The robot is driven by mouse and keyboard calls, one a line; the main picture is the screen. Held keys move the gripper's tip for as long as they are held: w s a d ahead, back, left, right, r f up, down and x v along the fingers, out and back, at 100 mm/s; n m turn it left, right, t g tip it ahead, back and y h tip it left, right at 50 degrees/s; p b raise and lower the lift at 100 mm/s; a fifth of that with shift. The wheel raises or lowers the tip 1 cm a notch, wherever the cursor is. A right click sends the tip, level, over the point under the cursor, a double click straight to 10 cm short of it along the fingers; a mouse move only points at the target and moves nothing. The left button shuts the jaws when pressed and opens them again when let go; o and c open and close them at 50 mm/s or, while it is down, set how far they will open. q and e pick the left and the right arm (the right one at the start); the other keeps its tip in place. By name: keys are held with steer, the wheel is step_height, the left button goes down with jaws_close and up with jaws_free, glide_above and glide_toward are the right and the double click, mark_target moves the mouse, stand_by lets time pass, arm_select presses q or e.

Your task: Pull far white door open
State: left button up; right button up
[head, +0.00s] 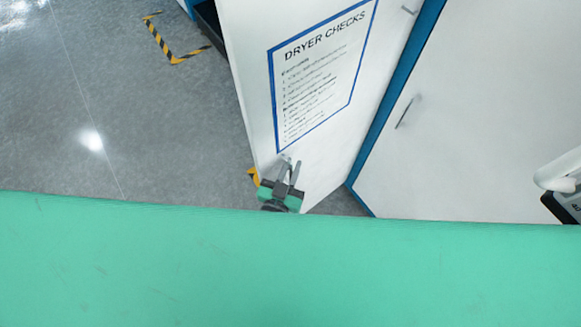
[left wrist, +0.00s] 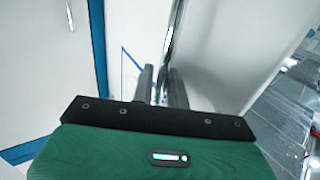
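The far white door (head: 248,58) carries a blue-framed "DRYER CHECKS" sheet (head: 320,75). It stands at an angle to the blue-trimmed cabinet front, with floor showing in a wedge below. My left gripper (head: 290,168) is at its lower part in the head view. In the left wrist view its fingers (left wrist: 160,88) are close together on either side of a slim silver bar (left wrist: 171,35), which looks like the door's handle. The exact contact is hard to see.
A second white door (head: 480,120) with a small handle (head: 404,113) is at the right, beside a blue strip (head: 385,100). A green surface (head: 290,270) fills the foreground. Grey floor (head: 90,110) with yellow-black tape (head: 160,38) is open at the left.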

arm_select(q)
steer(key=shift+s+a+f, duration=0.1)
steer(key=shift+s+a, duration=0.05)
steer(key=shift+s, duration=0.15)
steer(key=b+v, duration=0.4)
steer(key=v, duration=0.9)
